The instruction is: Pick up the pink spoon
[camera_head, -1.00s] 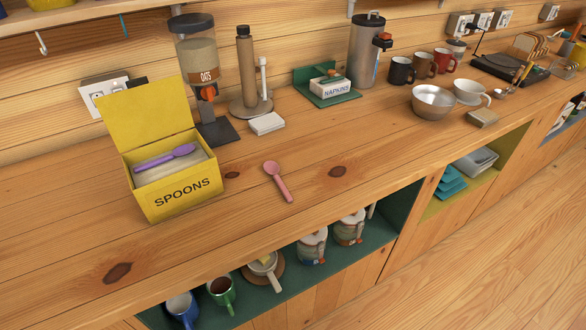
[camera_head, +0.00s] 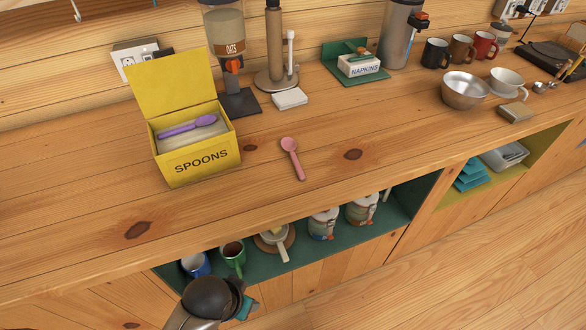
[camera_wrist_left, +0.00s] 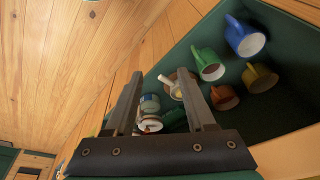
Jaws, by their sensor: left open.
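The pink spoon (camera_head: 292,158) lies flat on the wooden counter (camera_head: 330,130) in the head view, its bowl toward the wall and its handle toward the front edge. It lies right of the yellow spoons box (camera_head: 198,160). My left arm comes in at the bottom of the head view, below the counter's front edge and well apart from the spoon. In the left wrist view my left gripper (camera_wrist_left: 157,80) has its two fingers spread with nothing between them held. The spoon is not in the wrist view. My right gripper is not in view.
A purple spoon (camera_head: 187,127) lies in the open box. An oats dispenser (camera_head: 224,45) and napkin holder (camera_head: 362,65) stand behind. Metal bowl (camera_head: 465,90) is at right. The green shelf below holds several mugs, including a green mug (camera_head: 233,258). Counter around the pink spoon is clear.

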